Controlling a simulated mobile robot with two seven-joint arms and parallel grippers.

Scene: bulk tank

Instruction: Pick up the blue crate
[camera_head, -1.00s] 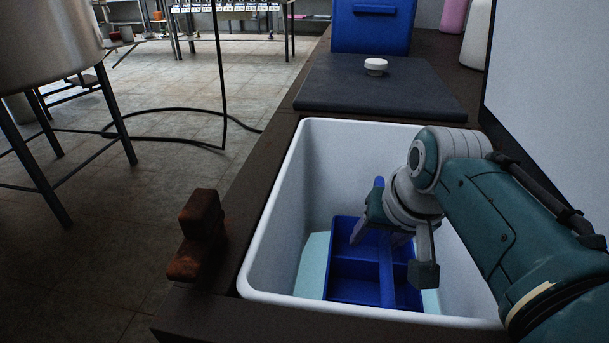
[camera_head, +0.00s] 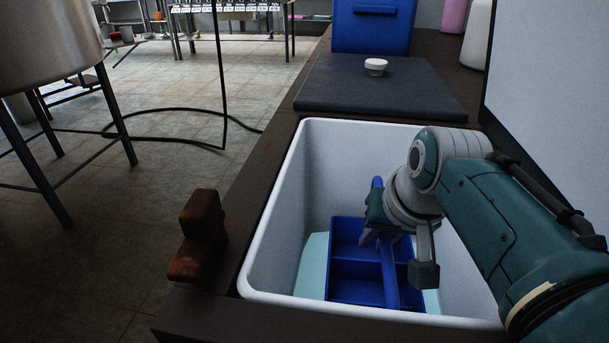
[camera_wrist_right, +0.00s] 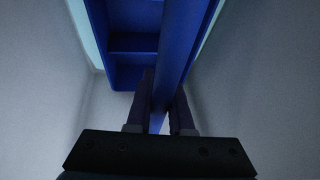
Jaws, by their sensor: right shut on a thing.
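The blue crate (camera_head: 350,292) has compartments and a long bar handle across its top. It sits low inside a white tub (camera_head: 268,243). My right gripper (camera_head: 378,236) reaches down into the tub and is shut on the crate's handle. In the right wrist view the two dark fingers (camera_wrist_right: 160,105) lie on either side of the blue bar, with the crate (camera_wrist_right: 128,70) beyond. Part of the crate is hidden behind my right gripper and wrist. My left gripper is not in view.
Pale blue liquid or a pale blue bottom (camera_head: 312,265) shows around the crate. The tub's walls stand close around my right gripper. A dark mat (camera_head: 380,92) with a white round lid (camera_head: 375,67) lies behind the tub. A rusty brown block (camera_head: 200,235) stands at the left edge.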

